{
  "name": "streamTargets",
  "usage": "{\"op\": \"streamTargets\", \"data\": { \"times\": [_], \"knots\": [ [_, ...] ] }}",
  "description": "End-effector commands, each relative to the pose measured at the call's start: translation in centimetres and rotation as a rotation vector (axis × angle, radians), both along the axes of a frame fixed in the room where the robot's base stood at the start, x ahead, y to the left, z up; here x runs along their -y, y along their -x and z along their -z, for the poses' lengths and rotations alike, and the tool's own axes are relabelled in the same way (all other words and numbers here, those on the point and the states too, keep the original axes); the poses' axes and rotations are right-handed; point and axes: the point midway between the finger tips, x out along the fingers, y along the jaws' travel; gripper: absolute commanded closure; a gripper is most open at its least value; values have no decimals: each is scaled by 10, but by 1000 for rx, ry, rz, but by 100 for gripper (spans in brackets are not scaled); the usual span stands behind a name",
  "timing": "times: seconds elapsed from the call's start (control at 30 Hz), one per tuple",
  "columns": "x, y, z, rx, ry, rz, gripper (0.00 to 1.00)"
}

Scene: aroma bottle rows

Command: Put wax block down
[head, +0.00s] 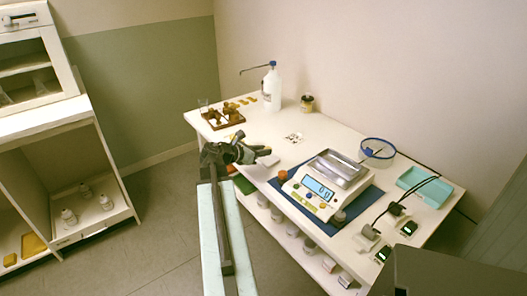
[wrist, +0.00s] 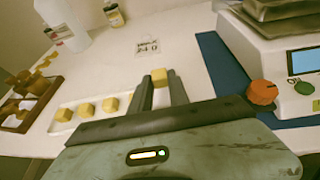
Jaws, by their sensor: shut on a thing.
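My gripper (wrist: 160,92) is shut on a small yellow wax block (wrist: 160,77), seen at the fingertips in the wrist view. Beneath and left of it on the white table is a pale tray (wrist: 58,141) with several yellow wax blocks (wrist: 87,109) in a row. A printed card (wrist: 153,48) lies on the table beyond the held block. In the head view my gripper (head: 232,153) is over the table's left front edge, and the held block cannot be made out there.
A white bottle (wrist: 62,20) and a small jar (wrist: 114,14) stand at the back. A scale (head: 325,184) on a blue mat (wrist: 225,70) and an orange-capped item (wrist: 262,93) are to the right.

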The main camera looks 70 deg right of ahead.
Motion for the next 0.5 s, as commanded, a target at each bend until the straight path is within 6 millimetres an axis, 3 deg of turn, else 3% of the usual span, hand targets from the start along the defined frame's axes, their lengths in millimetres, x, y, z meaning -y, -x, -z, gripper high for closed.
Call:
{"op": "streamTargets", "data": {
  "times": [0.03,0.2,0.5],
  "knots": [
    [0,0,-23,0,0,0,100],
    [0,0,-55,0,0,0,100],
    [0,1,-67,0,0,1,100]
  ]
}}
